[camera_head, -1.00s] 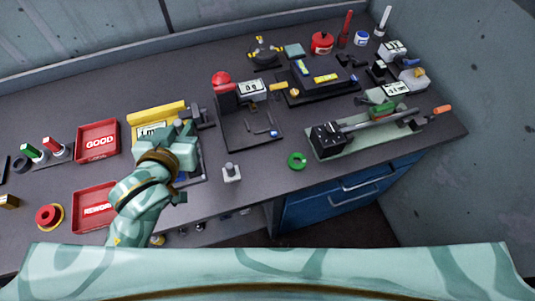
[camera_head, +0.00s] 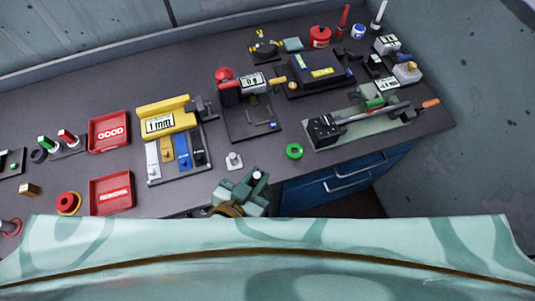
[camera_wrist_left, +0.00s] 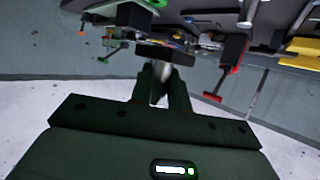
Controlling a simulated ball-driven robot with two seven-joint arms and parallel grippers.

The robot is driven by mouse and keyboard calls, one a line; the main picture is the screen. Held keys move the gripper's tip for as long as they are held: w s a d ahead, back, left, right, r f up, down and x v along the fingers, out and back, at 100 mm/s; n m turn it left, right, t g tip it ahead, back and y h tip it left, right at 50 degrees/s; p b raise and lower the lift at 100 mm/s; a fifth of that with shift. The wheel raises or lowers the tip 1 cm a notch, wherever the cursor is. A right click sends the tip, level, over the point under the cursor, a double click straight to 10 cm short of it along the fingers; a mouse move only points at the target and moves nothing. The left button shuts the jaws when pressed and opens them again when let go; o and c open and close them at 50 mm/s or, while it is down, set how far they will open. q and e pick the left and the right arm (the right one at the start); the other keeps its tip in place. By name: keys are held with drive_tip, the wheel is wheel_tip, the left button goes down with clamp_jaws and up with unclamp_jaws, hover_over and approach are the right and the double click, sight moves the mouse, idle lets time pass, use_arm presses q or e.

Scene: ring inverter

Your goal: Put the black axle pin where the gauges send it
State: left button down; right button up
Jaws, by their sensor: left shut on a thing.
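My left gripper (camera_head: 246,188) is at the bench's front edge, right of the yellow gauge. It is shut on a small upright piece, apparently the black axle pin (camera_head: 258,175), with a pale end and a dark part. In the left wrist view my left gripper (camera_wrist_left: 160,95) holds it by a silvery shaft, below a dark disc. The yellow gauge (camera_head: 165,107) reads 1 mm. A second gauge (camera_head: 252,81), with a red dome beside it, seems to read 0 g. Two red trays, GOOD (camera_head: 122,145) and the nearer one (camera_head: 128,205), lie left. My right gripper is out of view.
A small pale block with a knob (camera_head: 234,161) stands just behind my gripper. A green ring (camera_head: 294,151) lies right of it. A green-based lever fixture (camera_head: 350,127) and a black fixture (camera_head: 318,72) fill the right side. Bare bench shows between the trays and the yellow gauge.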

use_arm(q)
drive_tip(key=b, duration=0.6)
hover_over(268, 157)
drive_tip(key=s, duration=0.4)
wheel_tip(268, 157, down, 5)
drive_tip(key=w+f+b, duration=0.1)
drive_tip(key=f+b, duration=0.1)
drive_tip(key=w+f+b, duration=0.1)
drive_tip(key=f+b, duration=0.1)
drive_tip(key=shift+w+a+b, duration=0.2)
drive_tip(key=shift+w+b, duration=0.2)
drive_tip(key=shift+w+f+b, duration=0.1)
drive_tip(key=shift+w+b, duration=0.2)
drive_tip(key=shift+w, duration=0.05)
drive_tip(key=shift+w+d+f+b, duration=0.1)
drive_tip(key=shift+w+f+b, duration=0.05)
drive_tip(key=shift+f+b, duration=0.2)
wheel_tip(268, 157, down, 3)
drive_tip(key=b, duration=0.3)
drive_tip(key=shift+w, duration=0.15)
drive_tip(key=shift+r, duration=0.3)
drive_tip(key=shift+f, duration=0.15)
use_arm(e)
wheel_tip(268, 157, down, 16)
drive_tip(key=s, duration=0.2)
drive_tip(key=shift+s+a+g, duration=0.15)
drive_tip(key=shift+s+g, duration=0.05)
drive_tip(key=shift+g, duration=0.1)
